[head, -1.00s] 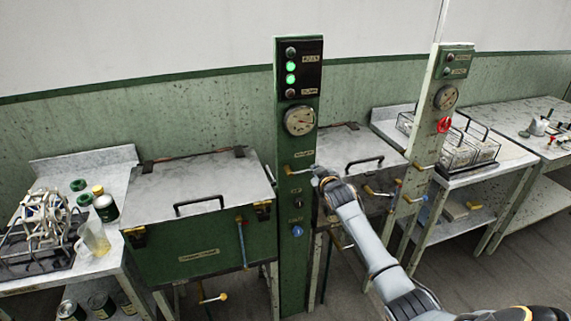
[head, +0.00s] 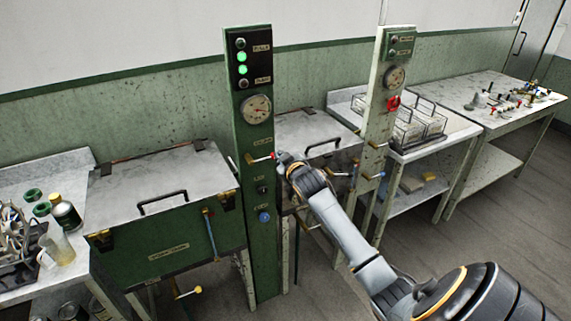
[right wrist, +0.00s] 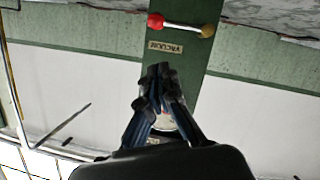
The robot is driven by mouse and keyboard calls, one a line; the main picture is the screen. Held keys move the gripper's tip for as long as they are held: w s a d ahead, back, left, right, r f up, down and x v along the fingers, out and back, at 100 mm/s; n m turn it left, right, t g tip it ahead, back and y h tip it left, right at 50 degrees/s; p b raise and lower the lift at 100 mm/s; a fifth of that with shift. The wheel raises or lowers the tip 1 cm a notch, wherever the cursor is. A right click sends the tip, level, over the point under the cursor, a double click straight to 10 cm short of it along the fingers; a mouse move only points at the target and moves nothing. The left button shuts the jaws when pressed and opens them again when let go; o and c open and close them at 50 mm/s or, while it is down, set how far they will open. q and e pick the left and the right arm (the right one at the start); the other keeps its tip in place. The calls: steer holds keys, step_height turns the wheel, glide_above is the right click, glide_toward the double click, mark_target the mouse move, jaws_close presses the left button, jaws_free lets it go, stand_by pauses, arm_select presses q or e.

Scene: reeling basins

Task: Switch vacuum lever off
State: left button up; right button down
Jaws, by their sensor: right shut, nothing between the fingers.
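The vacuum lever (head: 260,158) is a thin, roughly level rod with a brass end at left and a red knob at right. It sits on the front of the green post, under a dial gauge (head: 256,109). In the right wrist view, which is upside down, the lever (right wrist: 180,26) shows whole beside a label reading VACUUM (right wrist: 165,47). My right gripper (head: 281,158) is shut and empty, close to the red knob in the head view. In the right wrist view its closed fingertips (right wrist: 159,72) appear apart from the lever. My left gripper is not in view.
The green post (head: 264,230) carries green lights (head: 242,64) and a blue knob (head: 264,217). A green lidded basin (head: 175,245) stands at left. A pale post (head: 379,130) with a red valve stands at right, before a table with wire racks (head: 418,128). Floor at right is open.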

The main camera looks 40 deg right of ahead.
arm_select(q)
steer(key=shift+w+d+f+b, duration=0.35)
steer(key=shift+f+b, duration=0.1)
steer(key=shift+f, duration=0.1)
arm_select(e)
steer(key=v, duration=0.4)
steer(key=shift+s+r, duration=0.1)
steer(key=shift+s, duration=0.1)
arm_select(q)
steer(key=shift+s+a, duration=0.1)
arm_select(e)
steer(key=shift+s+a+r, duration=0.1)
steer(key=shift+a, duration=0.05)
